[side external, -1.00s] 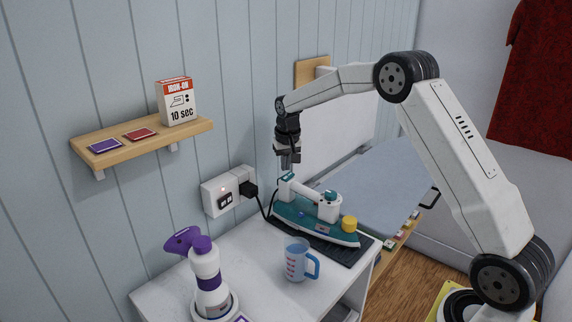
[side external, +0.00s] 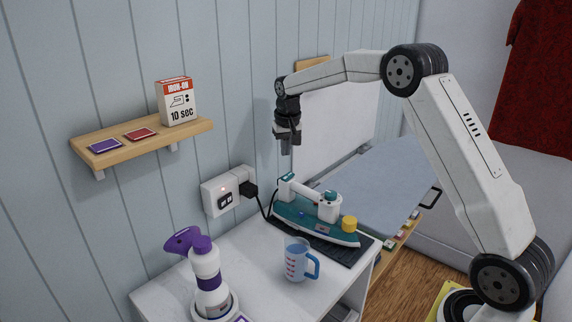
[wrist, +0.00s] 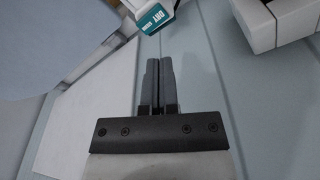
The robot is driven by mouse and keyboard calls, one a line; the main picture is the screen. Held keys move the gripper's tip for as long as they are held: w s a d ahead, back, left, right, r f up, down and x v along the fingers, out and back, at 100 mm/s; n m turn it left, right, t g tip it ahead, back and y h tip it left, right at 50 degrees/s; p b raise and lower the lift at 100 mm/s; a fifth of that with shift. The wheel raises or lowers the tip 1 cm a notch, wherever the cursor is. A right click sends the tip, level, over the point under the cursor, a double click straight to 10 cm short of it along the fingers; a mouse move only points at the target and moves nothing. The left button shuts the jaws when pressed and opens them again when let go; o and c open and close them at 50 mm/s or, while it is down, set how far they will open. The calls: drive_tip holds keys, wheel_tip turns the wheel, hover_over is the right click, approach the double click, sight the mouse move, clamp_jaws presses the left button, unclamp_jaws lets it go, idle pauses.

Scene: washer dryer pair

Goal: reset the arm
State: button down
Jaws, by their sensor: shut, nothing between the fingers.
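My gripper (side external: 287,146) points down above the back end of the teal and white iron (side external: 313,211), clear of it. Its two fingers (wrist: 158,80) are together with nothing between them in the wrist view. The iron lies on a dark mat (side external: 350,253) on the white top. Part of the iron, with a teal label reading "DRY" (wrist: 155,20), shows at the top of the wrist view. My arm reaches in from the right.
A blue measuring jug (side external: 297,261) and a purple-white spray bottle (side external: 207,275) stand on the white top (side external: 250,262). A wall socket (side external: 222,193) with a black plug is behind. A shelf (side external: 90,160) holds an iron-on box (side external: 177,103). The ironing board (side external: 385,180) is at right.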

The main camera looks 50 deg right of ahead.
drive_tip(key=s+a+f+n, duration=0.2)
drive_tip(key=s+a, duration=0.3)
drive_tip(key=s, duration=0.4)
drive_tip(key=s+a+f+n, duration=0.2)
drive_tip(key=s+a, duration=0.3)
drive_tip(key=s, duration=0.4)
drive_tip(key=s+a+f+n+t, duration=0.1)
drive_tip(key=s+a+f, duration=0.3)
drive_tip(key=s, duration=0.5)
drive_tip(key=shift+s+a+f+n+y, duration=0.2)
drive_tip(key=shift+a+n+y, duration=0.25)
drive_tip(key=shift+a, duration=0.3)
